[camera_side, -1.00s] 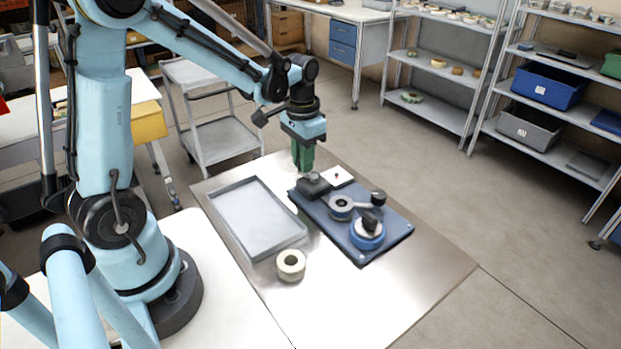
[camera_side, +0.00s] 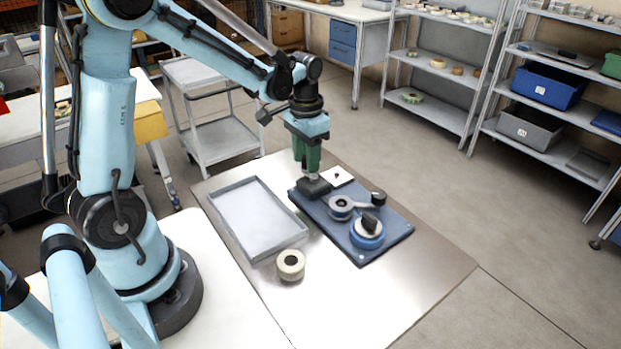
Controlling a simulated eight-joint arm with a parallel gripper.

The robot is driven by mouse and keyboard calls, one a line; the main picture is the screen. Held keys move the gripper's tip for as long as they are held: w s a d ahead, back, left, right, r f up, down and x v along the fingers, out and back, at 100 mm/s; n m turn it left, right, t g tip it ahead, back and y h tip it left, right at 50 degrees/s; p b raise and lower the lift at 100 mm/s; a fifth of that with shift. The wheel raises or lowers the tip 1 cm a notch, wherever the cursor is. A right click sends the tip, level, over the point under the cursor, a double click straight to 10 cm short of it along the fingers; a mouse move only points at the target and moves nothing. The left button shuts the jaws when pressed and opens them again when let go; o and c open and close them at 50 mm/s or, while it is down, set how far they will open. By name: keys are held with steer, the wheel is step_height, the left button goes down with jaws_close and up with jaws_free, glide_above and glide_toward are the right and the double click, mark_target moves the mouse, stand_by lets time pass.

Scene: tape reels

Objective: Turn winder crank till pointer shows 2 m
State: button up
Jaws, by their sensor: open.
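The winder stands on a blue baseplate (camera_side: 388,240). It has a grey reel (camera_side: 341,205), a blue reel (camera_side: 366,237) with a black piece on top, and a pale arm ending in a dark knob (camera_side: 378,197), which looks like the crank. A dark block (camera_side: 313,189) with a short metal post sits at the plate's far left corner. A white card (camera_side: 337,177) with a small red mark lies beside it; the pointer reading is too small to tell. My gripper (camera_side: 309,169), with green fingers, is open above the dark block, left of the crank knob.
A grey empty tray (camera_side: 297,236) lies left of the winder. A cream tape roll (camera_side: 291,264) stands in front of it on the metal table (camera_side: 375,300). The table's front and right parts are clear. Shelves and a cart stand farther back.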

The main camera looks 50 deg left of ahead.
steer(key=shift+r, duration=3.5)
steer(key=s+d+r+t, duration=0.1)
steer(key=s+d+t, duration=0.6)
steer(key=s+d, duration=0.1)
steer(key=shift+s+d+r, duration=0.3)
steer(key=shift+d, duration=0.35)
